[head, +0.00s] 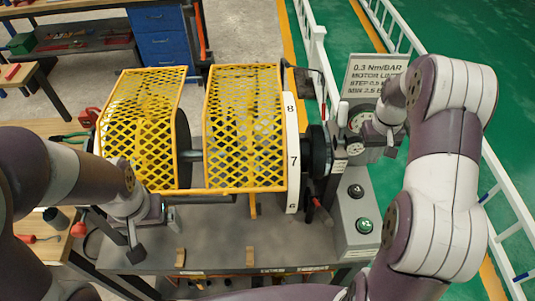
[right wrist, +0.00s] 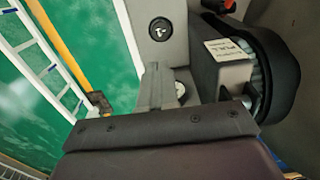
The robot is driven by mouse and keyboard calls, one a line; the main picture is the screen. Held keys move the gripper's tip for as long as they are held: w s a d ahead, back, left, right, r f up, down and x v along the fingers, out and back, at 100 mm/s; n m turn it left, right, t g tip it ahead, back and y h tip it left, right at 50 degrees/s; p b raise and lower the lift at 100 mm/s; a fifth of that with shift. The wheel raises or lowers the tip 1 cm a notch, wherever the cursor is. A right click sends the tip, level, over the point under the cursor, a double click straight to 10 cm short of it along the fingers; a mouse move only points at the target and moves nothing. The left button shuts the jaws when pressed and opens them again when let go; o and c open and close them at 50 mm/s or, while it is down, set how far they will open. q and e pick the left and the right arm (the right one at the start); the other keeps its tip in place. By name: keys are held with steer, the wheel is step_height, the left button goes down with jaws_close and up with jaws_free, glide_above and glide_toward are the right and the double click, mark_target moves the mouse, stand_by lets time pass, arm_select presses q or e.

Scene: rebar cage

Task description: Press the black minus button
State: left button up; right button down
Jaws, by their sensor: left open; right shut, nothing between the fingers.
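The black button (head: 355,190) sits on the upper part of a grey control box (head: 349,212) in the head view. In the right wrist view a round black button with a white mark (right wrist: 160,29) shows on a grey panel, beyond my fingertips. My right gripper (head: 390,143) is shut and empty, above and right of the black button, close to the gauge and apart from the button. Its shut fingers (right wrist: 156,85) point toward the panel in the right wrist view. My left gripper (head: 142,232) is open and empty at the front left of the machine.
A green button (head: 364,225) sits below the black one. A gauge (head: 359,122) and a sign (head: 375,78) stand behind the box. Yellow mesh guards (head: 245,125) and a numbered white scale (head: 292,150) lie left. A white railing (head: 505,200) runs along the right.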

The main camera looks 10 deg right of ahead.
mark_target(357, 189)
step_height(357, 189, down, 14)
steer(key=p, duration=0.4)
steer(key=shift+f, duration=0.15)
